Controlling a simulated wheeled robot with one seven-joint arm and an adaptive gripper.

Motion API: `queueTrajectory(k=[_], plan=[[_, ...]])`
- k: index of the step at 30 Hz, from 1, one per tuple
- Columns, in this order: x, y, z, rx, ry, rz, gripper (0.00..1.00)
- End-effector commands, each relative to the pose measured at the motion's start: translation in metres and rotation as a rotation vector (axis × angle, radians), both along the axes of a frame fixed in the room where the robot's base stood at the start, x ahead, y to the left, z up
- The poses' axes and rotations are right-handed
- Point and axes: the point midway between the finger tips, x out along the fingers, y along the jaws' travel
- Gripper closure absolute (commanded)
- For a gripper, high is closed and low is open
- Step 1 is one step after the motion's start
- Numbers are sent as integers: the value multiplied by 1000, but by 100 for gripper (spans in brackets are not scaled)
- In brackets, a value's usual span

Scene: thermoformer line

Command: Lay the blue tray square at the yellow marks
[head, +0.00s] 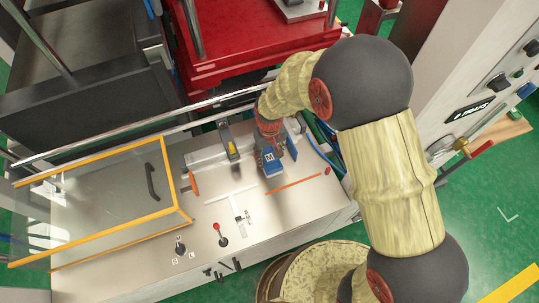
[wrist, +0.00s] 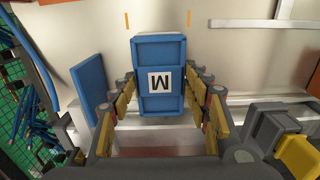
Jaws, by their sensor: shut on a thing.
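The blue tray (wrist: 158,102) is between the two fingers of my gripper (wrist: 159,98), which is shut on it. Its ribbed face carries a white label with a black letter. In the head view the tray (head: 273,166) hangs below my gripper over the light worktop; I cannot tell whether it touches. Two short yellow-orange marks, a left one (wrist: 127,20) and a right one (wrist: 189,21), lie on the worktop beyond the tray's far end in the wrist view. The tray looks roughly parallel to them. My fingertips are partly hidden in the head view.
A blue panel (wrist: 88,84) stands left of the tray. A grey and yellow clamp (head: 230,144) is beside it. An orange strip (head: 294,184) lies on the worktop. A red-knobbed lever (head: 219,232) and a yellow-edged clear guard (head: 110,205) are to the left.

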Motion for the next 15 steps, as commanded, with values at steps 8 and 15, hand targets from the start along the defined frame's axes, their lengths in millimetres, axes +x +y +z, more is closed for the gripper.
queueTrajectory(k=[8, 15], plan=[[0, 0, -6, 0, 0, 0, 51], [0, 0, -5, 0, 0, 0, 38]])
